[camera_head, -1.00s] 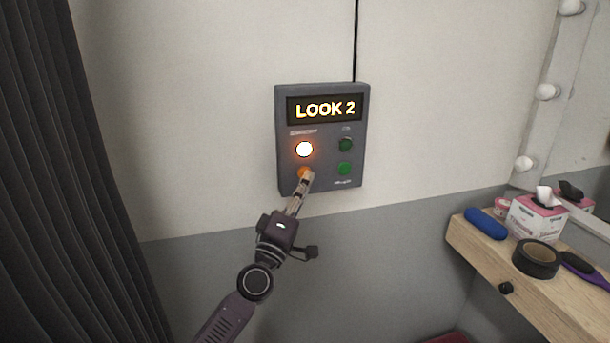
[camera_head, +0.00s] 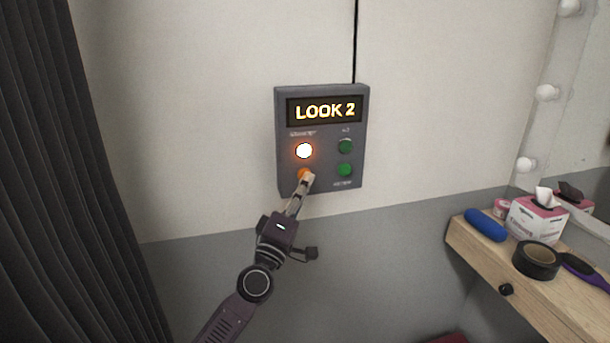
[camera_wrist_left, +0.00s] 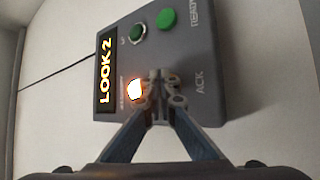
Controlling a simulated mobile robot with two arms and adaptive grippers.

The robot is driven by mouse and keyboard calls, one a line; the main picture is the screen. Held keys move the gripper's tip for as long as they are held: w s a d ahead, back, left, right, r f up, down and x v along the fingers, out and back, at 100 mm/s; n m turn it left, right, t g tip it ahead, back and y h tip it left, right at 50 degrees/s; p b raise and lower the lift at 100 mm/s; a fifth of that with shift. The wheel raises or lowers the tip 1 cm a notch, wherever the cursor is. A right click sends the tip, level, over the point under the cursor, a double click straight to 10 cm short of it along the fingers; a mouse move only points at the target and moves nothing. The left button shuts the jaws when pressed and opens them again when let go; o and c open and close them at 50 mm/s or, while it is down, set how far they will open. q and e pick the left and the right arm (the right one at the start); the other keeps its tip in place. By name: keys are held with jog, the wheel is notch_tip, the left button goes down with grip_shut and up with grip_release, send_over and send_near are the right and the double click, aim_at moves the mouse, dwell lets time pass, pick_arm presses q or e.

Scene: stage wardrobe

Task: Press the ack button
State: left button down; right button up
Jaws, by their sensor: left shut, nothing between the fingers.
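A grey wall panel (camera_head: 325,182) has a lit display (camera_head: 324,110) reading "LOOK 2". Its upper left lamp (camera_head: 304,150) glows white-orange. The orange ack button (camera_head: 302,173) is at the lower left, partly covered by my fingertips. My left gripper (camera_head: 309,178) is shut and empty, its tips at this button; I cannot tell whether they touch or press it. In the left wrist view the shut fingertips (camera_wrist_left: 163,78) hide the button, beside the "ACK" label (camera_wrist_left: 199,82). My right gripper is not in view.
Two green buttons (camera_head: 345,146) (camera_head: 344,170) sit close by on the panel's right side. A wooden shelf (camera_head: 520,283) at the right holds a tissue box (camera_head: 537,218), black tape roll (camera_head: 537,260), blue case (camera_head: 486,224) and purple brush (camera_head: 585,268). A dark curtain (camera_head: 70,180) hangs at the left.

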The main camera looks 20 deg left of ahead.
pick_arm(q)
jog(key=shift+s+d, duration=0.3)
jog(key=shift+s, duration=0.25)
jog(key=s+d+p, duration=0.1)
jog(key=s, duration=0.1)
jog(key=s+d+p, duration=0.1)
jog(key=s+p, duration=0.1)
jog(key=shift+d, duration=0.4)
dwell(0.6)
